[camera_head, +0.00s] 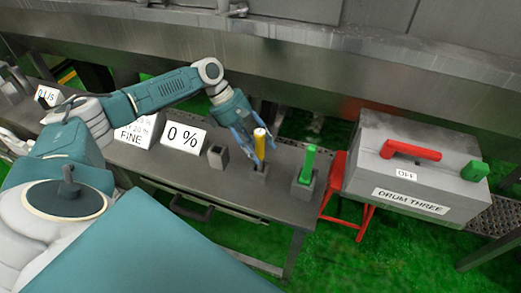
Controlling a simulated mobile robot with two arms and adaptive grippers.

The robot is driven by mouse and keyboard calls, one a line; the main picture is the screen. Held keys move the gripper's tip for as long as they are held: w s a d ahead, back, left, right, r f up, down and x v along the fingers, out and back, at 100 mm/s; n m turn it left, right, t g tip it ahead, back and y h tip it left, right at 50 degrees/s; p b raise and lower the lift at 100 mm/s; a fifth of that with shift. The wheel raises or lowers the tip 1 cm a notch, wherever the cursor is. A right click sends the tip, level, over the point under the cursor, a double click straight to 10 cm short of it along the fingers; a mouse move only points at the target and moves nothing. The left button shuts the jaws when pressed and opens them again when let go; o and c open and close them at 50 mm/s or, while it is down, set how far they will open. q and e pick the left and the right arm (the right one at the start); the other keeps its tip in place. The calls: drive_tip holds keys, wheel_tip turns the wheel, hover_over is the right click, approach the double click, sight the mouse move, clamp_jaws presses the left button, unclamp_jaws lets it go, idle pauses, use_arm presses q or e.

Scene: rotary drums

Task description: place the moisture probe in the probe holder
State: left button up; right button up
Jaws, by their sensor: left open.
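A yellow-topped stick (260,145), which looks to be the moisture probe, stands nearly upright at a small dark block (259,173) on the grey bench. This block looks like the probe holder, but I cannot tell how deep the stick sits in it. My left gripper (256,142) is open, with its blue fingers around or beside the yellow part. Whether they touch it cannot be told. My right gripper is not in view.
A green-handled piece (308,164) stands in another block to the right. A small grey box (218,156) and a "0 %" sign (184,137) are to the left. A grey "DRUM THREE" box (366,178) with a red handle (411,150) stands beyond the bench's right end.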

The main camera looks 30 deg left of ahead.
use_arm(q)
drive_tip(key=b+v, duration=0.2)
drive_tip(key=v, duration=0.9)
drive_tip(key=shift+f, duration=0.1)
